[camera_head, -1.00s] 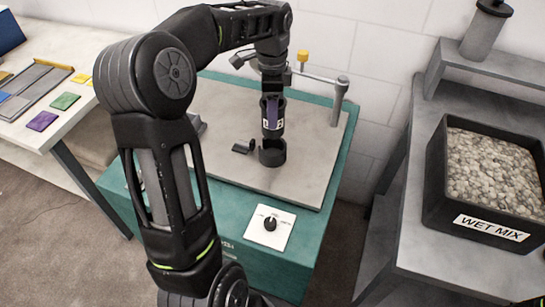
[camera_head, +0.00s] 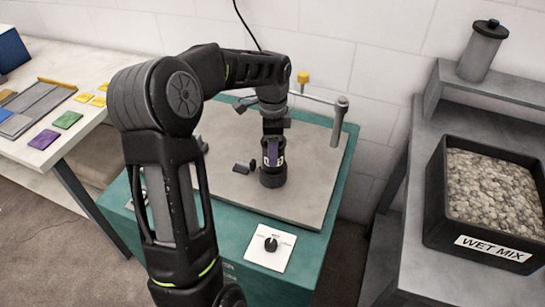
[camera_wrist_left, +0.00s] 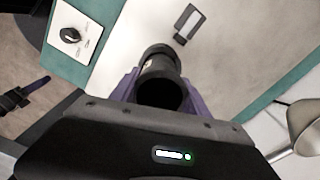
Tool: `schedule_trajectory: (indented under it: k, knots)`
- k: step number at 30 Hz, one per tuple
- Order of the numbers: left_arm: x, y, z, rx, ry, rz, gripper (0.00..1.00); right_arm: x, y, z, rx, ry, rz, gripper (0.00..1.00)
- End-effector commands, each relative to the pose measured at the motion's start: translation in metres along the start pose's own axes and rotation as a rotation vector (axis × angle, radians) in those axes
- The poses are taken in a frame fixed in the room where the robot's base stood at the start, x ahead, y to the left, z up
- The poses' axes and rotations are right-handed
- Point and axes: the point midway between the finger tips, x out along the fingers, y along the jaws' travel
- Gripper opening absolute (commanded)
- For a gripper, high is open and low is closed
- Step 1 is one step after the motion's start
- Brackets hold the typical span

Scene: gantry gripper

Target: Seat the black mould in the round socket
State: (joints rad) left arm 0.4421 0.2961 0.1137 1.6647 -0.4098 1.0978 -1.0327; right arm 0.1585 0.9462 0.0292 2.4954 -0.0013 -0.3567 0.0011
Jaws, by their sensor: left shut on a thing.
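My left gripper (camera_head: 272,150) points down with its purple fingers shut around the black mould (camera_wrist_left: 160,88), an upright open-topped cylinder with a white label. The round socket (camera_head: 273,179) is a black ring on the grey plate, directly under the mould. The mould's lower end is at the socket's top; I cannot tell how far inside it is. In the left wrist view the socket's ring (camera_wrist_left: 160,50) shows just beyond the mould, partly hidden by it. What looks like my right gripper (camera_wrist_left: 36,88) shows at the left edge there, over the floor, its opening unclear.
A post with a lever (camera_head: 338,120) and a yellow knob (camera_head: 303,77) stand at the back. A dial panel (camera_head: 271,247) is at the front. A wet mix tub (camera_head: 440,190) stands on the right bench.

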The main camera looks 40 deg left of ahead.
Motion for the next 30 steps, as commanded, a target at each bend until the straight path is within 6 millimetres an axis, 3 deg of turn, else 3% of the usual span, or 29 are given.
schedule_trajectory:
  k: [7,19,20,27,30]
  knots:
    - [0.035,0.0,0.0,0.001,-0.001,0.002,0.13,-0.002,-0.001,0.0,0.0,0.0,0.0,0.36]
    - [0.041,0.0,0.0,0.001,0.0,0.0,0.13,0.0,0.0,0.0,0.0,0.0,0.0,0.36]
    - [0.041,0.0,0.0,0.001,0.0,0.0,0.55,0.0,0.0,0.0,0.0,0.0,0.0,0.36]
    - [0.04,0.0,0.0,0.0,0.0,0.0,0.75,0.0,0.0,0.0,0.0,0.0,0.0,0.36]
    - [0.04,0.0,0.0,0.0,0.0,0.0,0.76,0.0,0.0,0.0,0.0,0.0,0.0,0.36]
